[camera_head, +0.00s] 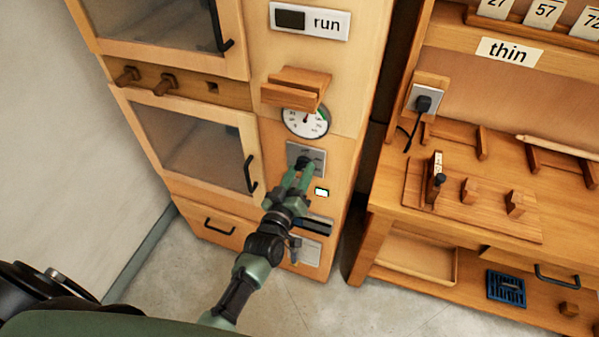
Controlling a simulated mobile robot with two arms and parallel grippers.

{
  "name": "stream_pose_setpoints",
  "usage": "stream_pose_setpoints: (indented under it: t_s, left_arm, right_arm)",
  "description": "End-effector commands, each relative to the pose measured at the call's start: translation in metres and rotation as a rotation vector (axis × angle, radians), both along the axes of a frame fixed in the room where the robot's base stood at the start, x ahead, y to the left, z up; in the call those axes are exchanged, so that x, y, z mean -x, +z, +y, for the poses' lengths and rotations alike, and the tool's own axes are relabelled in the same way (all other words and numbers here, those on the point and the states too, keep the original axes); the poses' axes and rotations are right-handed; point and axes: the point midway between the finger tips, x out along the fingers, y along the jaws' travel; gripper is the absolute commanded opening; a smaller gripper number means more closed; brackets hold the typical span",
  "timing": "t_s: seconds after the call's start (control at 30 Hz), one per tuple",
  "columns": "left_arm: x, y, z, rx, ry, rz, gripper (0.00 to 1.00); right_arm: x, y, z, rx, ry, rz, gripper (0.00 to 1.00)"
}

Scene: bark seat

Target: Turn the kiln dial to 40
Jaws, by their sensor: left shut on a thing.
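The kiln is a tall wooden cabinet (352,60) with a "run" display at its top. A grey plate (294,150) is set in its front, with a dark kiln dial (306,159) on it, mostly hidden by my gripper. My left gripper (304,168) reaches up to this plate with its green fingers shut on the dial. The dial's setting is too small and covered to read. A round white gauge (296,127) with a needle and a green band sits just above the plate, partly under a wooden block. My right gripper is not in view.
Two glass-fronted doors with black handles (250,174) stand left of the dial. A wooden block (296,82) juts out above the gauge. A small lit panel (321,192) is right of my gripper. A workbench (385,200) with wooden fittings stands at the right.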

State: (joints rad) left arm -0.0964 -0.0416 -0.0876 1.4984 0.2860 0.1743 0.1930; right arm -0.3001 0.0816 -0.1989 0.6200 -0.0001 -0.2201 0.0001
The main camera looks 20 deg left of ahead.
Motion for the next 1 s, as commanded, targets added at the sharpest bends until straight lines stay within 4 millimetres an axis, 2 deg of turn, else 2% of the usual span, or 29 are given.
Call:
stream_pose_setpoints:
  t_s: [0.03, 0.1, 0.47, 0.8, 1.0]
  left_arm:
    - [0.000, 0.000, 0.000, -0.001, 0.001, -0.001, 0.48]
    - [0.000, 0.000, 0.000, -0.001, 0.001, -0.001, 0.62]
    - [0.005, -0.001, 0.000, -0.001, 0.000, 0.001, 0.62]
    - [0.059, -0.003, 0.002, -0.001, 0.000, 0.002, 0.62]
    - [0.077, -0.001, 0.003, -0.002, 0.000, 0.000, 0.62]
  right_arm:
    - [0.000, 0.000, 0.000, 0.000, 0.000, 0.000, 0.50]
    - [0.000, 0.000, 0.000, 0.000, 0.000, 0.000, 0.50]
    - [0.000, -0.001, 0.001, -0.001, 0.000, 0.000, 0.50]
    - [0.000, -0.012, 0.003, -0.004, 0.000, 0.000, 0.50]
    - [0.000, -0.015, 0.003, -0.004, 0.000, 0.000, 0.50]
